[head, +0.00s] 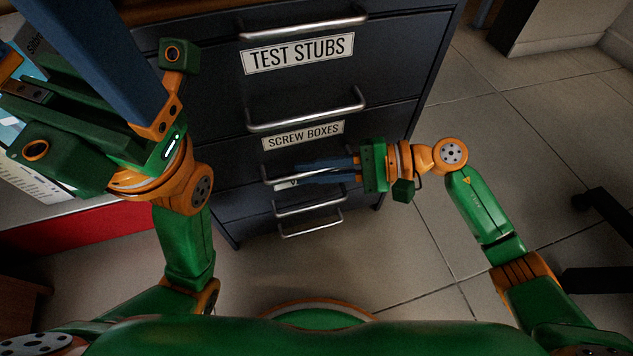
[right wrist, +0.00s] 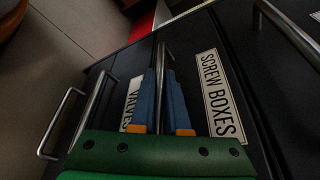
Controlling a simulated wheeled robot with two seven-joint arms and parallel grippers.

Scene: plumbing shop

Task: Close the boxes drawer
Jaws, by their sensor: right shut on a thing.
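The dark cabinet's screw boxes drawer carries a white SCREW BOXES label (head: 303,135), which also shows in the right wrist view (right wrist: 222,95). My right gripper (head: 305,170) is shut on a metal bar handle (right wrist: 161,58) between that label and the VALVES label (right wrist: 133,104). Its blue fingers hide part of the handle and the VALVES label in the head view. How far any drawer stands out is hard to tell from above. My left gripper (head: 70,30) is raised at the upper left, away from the handles.
Above is a drawer labelled TEST STUBS (head: 297,53); more bar handles (head: 310,222) lie below. A counter with a red front (head: 90,228) stands at the left. Dark chair legs (head: 600,205) are at the right edge.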

